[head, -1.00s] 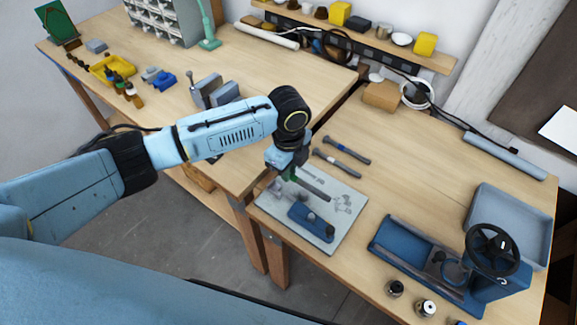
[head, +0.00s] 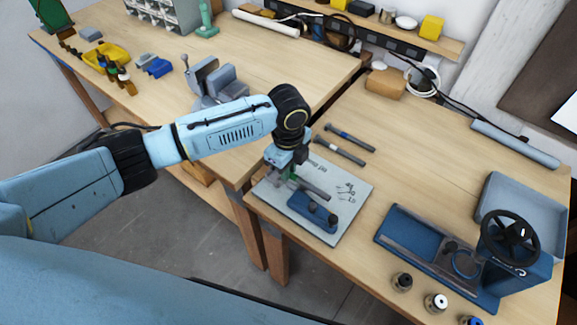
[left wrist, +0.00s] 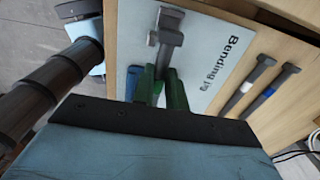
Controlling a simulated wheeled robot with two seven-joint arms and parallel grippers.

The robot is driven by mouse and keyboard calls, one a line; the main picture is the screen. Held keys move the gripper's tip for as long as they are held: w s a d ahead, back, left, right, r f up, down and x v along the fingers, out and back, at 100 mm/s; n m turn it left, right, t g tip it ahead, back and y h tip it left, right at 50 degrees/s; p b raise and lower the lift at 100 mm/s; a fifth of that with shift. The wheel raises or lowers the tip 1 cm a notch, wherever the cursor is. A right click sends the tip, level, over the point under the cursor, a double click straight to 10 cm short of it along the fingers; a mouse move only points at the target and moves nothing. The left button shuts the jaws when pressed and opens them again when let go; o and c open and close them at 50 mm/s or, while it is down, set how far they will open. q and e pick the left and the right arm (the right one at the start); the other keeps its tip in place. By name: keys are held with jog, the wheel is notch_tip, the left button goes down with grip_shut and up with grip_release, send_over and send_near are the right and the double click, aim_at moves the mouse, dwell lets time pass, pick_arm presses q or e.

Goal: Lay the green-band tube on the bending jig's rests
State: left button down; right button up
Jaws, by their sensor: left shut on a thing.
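The green-band tube (head: 314,190) is a dark grey tube with a thicker head in the left wrist view (left wrist: 168,35). My left gripper (head: 286,174) is shut on it near one end; its fingers also show in the left wrist view (left wrist: 159,88). The tube points right and toward me over the pale bending jig board (head: 352,190). The jig's blue block (head: 300,207) carries dark round rests (head: 332,219), just in front of the tube. The tube looks apart from the rests, but its height is unclear. The green band is not clearly distinguishable. My right gripper is not in view.
A blue-band tube (head: 352,138) and a white-band tube (head: 338,151) lie behind the board. A blue bender with a black handwheel (head: 510,237) and a grey tray (head: 530,205) stand at right. A vise (head: 215,80) is on the left bench.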

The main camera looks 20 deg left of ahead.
pick_arm(q)
jog(key=shift+f+b, duration=0.6)
jog(key=shift+f, duration=1.1)
jog(key=shift+f, duration=0.3)
jog(key=c, duration=1.3)
grip_release()
jog(key=shift+c, duration=0.2)
jog(key=shift+r, duration=0.1)
notch_tip(320, 180, up, 13)
jog(key=shift+r, duration=0.2)
